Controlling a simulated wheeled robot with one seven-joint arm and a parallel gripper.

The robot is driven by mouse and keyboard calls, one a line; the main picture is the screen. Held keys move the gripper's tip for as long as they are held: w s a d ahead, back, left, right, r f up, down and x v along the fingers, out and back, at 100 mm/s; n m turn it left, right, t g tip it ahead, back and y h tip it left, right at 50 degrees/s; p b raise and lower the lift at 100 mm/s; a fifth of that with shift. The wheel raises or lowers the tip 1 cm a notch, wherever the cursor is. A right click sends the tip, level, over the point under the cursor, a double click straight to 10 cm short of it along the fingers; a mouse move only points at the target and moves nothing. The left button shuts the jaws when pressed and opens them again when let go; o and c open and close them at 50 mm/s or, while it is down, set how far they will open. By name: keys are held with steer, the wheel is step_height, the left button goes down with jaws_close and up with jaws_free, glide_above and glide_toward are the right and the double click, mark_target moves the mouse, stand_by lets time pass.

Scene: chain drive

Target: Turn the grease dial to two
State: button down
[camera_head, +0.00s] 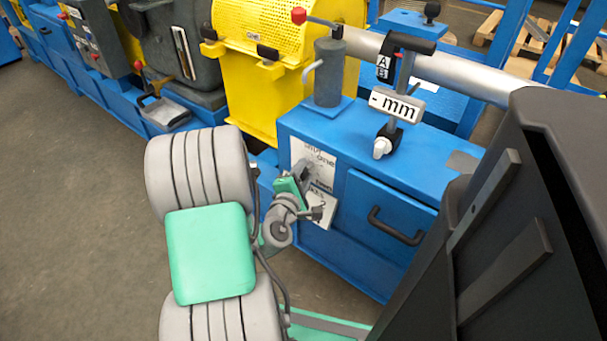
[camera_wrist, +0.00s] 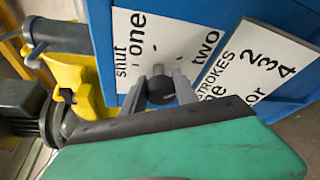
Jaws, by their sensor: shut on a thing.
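The grease dial (camera_wrist: 161,92) is a small dark knob on a white plate (camera_wrist: 185,35) marked "shut", "one" and "two". The plate also shows on the blue cabinet front in the head view (camera_head: 318,155). My gripper (camera_wrist: 160,88) has its two grey fingers on either side of the knob and is shut on it. In the head view my gripper (camera_head: 303,178) reaches the plate and mostly hides the dial. A small tip shows above the knob in the wrist view; I cannot tell exactly which mark it points at.
A second white plate (camera_wrist: 255,75) with "STROKES" and numbers is beside the dial plate. The blue cabinet has a drawer with a dark handle (camera_head: 398,228). Open floor (camera_head: 70,190) lies left.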

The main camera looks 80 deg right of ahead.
mark_target(302, 177)
stand_by(0.3)
steer(key=c, duration=0.9)
jaws_free()
steer(key=shift+c, duration=0.2)
steer(key=a, duration=0.2)
steer(key=a+r, duration=0.1)
steer(key=a, duration=0.4)
steer(key=shift+w+a+r, duration=0.15)
steer(key=shift+a, duration=0.2)
